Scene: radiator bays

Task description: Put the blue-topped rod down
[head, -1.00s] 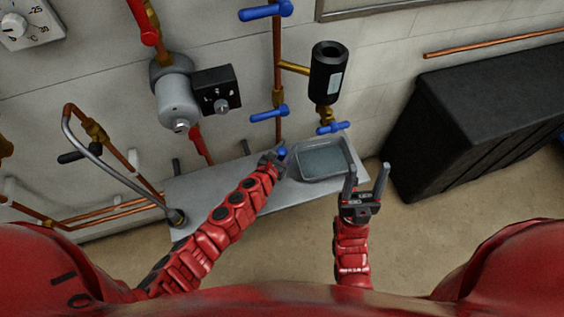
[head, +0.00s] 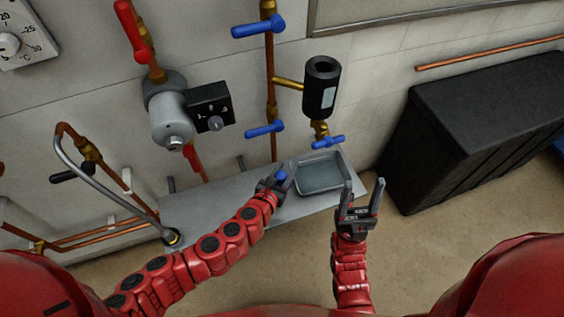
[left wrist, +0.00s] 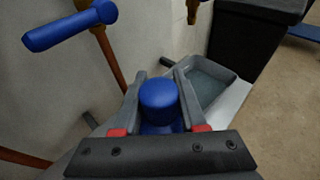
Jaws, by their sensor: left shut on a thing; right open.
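The blue-topped rod (left wrist: 160,97) stands between the fingers of my left gripper (left wrist: 161,112) in the left wrist view. Only its blue cap and part of a blue collar show; the lower part is hidden. In the head view the blue cap (head: 281,175) shows at the tip of my left gripper (head: 277,178), over the grey shelf (head: 205,204), just left of the tray. I cannot tell whether the rod's lower end touches the shelf. My right gripper (head: 362,200) is open and empty, in front of the shelf's right end.
A grey tray (head: 343,180) sits on the shelf's right part. Pipes with blue valve handles (head: 264,129) and a black cylinder (head: 320,87) are above and behind. A grey pump (head: 170,120) is on the wall. A black chest (head: 470,135) stands right.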

